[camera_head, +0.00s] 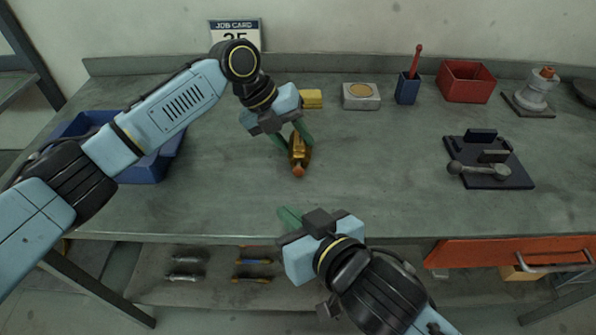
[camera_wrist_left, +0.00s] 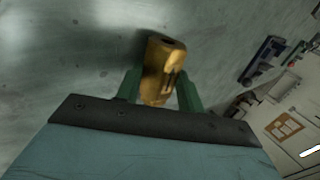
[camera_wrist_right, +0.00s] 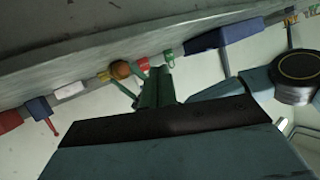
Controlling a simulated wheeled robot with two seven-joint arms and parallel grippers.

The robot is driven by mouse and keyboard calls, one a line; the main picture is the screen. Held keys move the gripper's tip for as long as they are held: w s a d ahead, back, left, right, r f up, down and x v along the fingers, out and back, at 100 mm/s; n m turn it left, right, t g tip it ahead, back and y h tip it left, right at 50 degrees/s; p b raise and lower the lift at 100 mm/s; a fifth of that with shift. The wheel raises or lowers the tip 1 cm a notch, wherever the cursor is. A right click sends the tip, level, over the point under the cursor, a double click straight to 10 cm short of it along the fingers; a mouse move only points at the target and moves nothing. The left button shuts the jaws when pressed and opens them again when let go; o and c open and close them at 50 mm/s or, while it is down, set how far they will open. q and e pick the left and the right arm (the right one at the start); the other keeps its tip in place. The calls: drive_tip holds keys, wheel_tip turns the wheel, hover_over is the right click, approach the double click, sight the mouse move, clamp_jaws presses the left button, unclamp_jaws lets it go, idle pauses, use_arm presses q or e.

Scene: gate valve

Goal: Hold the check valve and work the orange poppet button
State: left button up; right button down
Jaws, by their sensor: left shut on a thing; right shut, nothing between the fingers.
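The brass check valve (camera_head: 299,150) is held above the middle of the bench, with its orange poppet button (camera_head: 298,171) at the end toward me. My left gripper (camera_head: 294,138) is shut on the valve from behind. In the left wrist view the brass body (camera_wrist_left: 163,68) sits between the two green fingers. My right gripper (camera_head: 288,216) is shut and empty, lower in the picture near the bench's front edge, apart from the valve. In the right wrist view its green fingers (camera_wrist_right: 158,86) are together, and the orange-brown round button (camera_wrist_right: 121,70) shows beyond them to the left.
A blue bin (camera_head: 150,166) is at the left. A yellow block (camera_head: 312,99), a grey box (camera_head: 361,97), a blue holder (camera_head: 407,89) and a red bin (camera_head: 466,82) stand along the back. A dark fixture (camera_head: 488,162) is at the right. An orange drawer (camera_head: 500,252) is below.

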sight(301, 191)
use_arm(q)
drive_tip(key=shift+s+f, duration=0.15)
drive_tip(key=shift+f, duration=0.15)
use_arm(e)
drive_tip(key=shift+s+d+f+m+g+h, duration=0.2)
drive_tip(key=shift+s+d+f+m+g, duration=0.15)
drive_tip(key=shift+f, duration=0.2)
drive_tip(key=shift+s+d+f+m+g+h, duration=0.25)
drive_tip(key=shift+s+f, duration=0.15)
drive_tip(key=shift+f, duration=0.15)
drive_tip(key=shift+w+d, duration=0.15)
drive_tip(key=shift+w, duration=4.3)
drive_tip(key=shift+w, duration=0.15)
drive_tip(key=shift+w, duration=0.25)
use_arm(q)
drive_tip(key=shift+r, duration=0.1)
use_arm(e)
drive_tip(key=shift+w+d, duration=0.1)
drive_tip(key=shift+w, duration=0.6)
drive_tip(key=shift+s, duration=1.1)
